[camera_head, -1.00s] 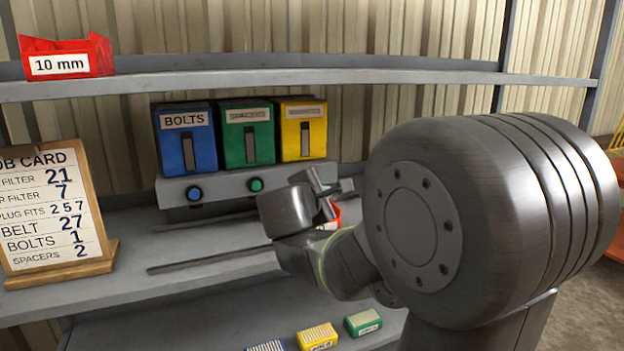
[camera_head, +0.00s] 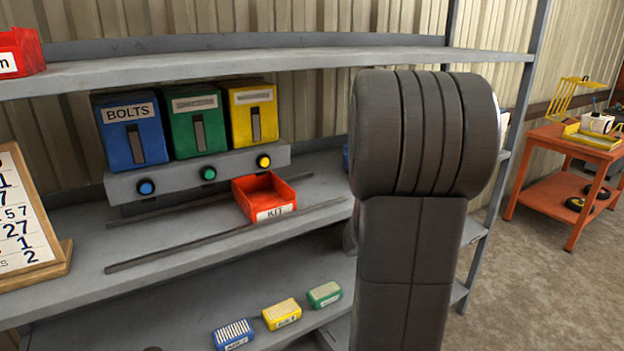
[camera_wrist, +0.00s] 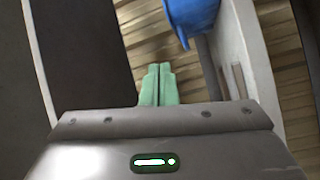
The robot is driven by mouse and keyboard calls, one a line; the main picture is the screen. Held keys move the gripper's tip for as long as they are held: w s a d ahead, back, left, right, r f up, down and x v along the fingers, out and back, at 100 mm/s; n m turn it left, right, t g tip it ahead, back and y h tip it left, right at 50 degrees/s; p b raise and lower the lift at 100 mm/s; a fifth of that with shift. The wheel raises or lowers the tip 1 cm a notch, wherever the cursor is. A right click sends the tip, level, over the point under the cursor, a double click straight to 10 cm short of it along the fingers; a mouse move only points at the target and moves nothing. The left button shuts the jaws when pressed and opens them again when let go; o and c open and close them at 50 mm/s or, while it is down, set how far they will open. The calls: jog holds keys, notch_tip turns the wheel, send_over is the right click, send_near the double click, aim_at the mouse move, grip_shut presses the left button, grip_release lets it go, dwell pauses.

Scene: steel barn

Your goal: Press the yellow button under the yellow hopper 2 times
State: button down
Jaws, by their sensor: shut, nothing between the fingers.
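The yellow hopper (camera_head: 240,119) is the rightmost of three hoppers on the shelf in the head view. The yellow button (camera_head: 263,161) is on the grey panel (camera_head: 225,171) directly below it, in plain sight. My gripper's green fingers (camera_wrist: 158,86) show in the wrist view, closed together with nothing between them. In the head view my gripper is hidden behind my arm, which stands to the right of the hoppers. The wrist view does not show the yellow button.
The green (camera_head: 209,174) and blue (camera_head: 146,187) buttons sit left of the yellow one. A red KIT bin (camera_head: 272,214) stands just below the panel. A blue object (camera_wrist: 192,18) shows in the wrist view. An upper shelf (camera_head: 300,62) runs above; an orange cart (camera_head: 570,141) stands right.

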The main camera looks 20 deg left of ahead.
jog(key=s+d+r+m+h, duration=0.1)
jog(key=s+d+m+h, duration=0.2)
jog(key=d+h, duration=0.3)
jog(key=s+d+r+m+h, duration=0.1)
jog(key=s+d+m+h, duration=0.2)
jog(key=d+h, duration=0.4)
jog(key=s+d+r+m+h+p, duration=0.1)
jog(key=d+m+h, duration=0.4)
jog(key=d, duration=0.6)
jog(key=shift+s+h, duration=0.7)
jog(key=shift+s, duration=0.2)
jog(key=shift+a, duration=0.1)
